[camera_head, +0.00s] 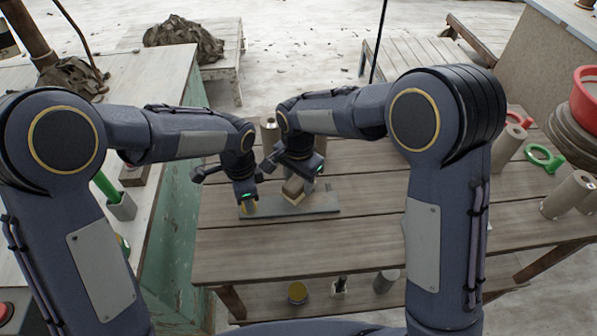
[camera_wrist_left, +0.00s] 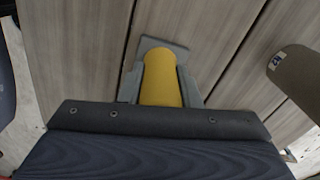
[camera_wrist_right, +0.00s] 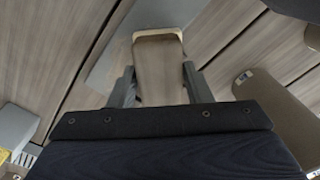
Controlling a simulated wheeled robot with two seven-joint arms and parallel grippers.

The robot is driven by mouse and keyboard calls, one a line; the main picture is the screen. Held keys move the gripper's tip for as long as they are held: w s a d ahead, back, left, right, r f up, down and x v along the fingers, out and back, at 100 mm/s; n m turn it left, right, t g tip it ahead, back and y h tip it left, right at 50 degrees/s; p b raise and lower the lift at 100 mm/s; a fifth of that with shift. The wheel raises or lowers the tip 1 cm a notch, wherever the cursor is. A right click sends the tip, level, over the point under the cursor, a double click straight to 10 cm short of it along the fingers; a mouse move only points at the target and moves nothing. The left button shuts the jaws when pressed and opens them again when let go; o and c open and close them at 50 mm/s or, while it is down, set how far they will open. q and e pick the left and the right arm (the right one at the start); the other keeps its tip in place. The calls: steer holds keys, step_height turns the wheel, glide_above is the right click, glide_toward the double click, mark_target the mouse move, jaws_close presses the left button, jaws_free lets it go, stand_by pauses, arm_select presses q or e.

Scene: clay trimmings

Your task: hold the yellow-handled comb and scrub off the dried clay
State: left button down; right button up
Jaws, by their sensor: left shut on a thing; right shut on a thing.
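The comb's yellow handle (camera_wrist_left: 162,80) is between the fingers of my left gripper (camera_wrist_left: 160,92), which is shut on it. My right gripper (camera_wrist_right: 158,90) is shut on a brown block-like thing with a pale edge, probably a brush (camera_wrist_right: 158,68). In the head view this brush (camera_head: 293,190) is tilted just above the slab, right of the comb.
The wooden table (camera_head: 400,225) is clear in front. A brown cylinder (camera_head: 268,132) stands behind my grippers. Green (camera_head: 544,158) and red (camera_head: 520,119) ring-shaped things and more cylinders (camera_head: 568,194) are at the right. A green-sided bench (camera_head: 170,215) stands at the left.

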steer(key=shift+s+f, duration=0.3)
steer(key=shift+s, duration=0.25)
steer(key=shift+s+f, duration=0.3)
steer(key=shift+s, duration=0.25)
steer(key=shift+c, duration=1.2)
steer(key=shift+s, duration=2.3)
steer(key=shift+d, duration=1.1)
steer(key=shift+w, duration=3.45)
steer(key=shift+s+d, duration=0.15)
steer(key=shift+d, duration=0.95)
steer(key=shift+s+a, duration=0.1)
steer(key=shift+s, duration=3.3)
steer(key=shift+d, duration=0.9)
steer(key=shift+w+d, duration=0.2)
steer(key=shift+w, duration=3.1)
steer(key=shift+w+r, duration=0.1)
steer(key=shift+w, duration=0.1)
step_height(320, 180, up, 8)
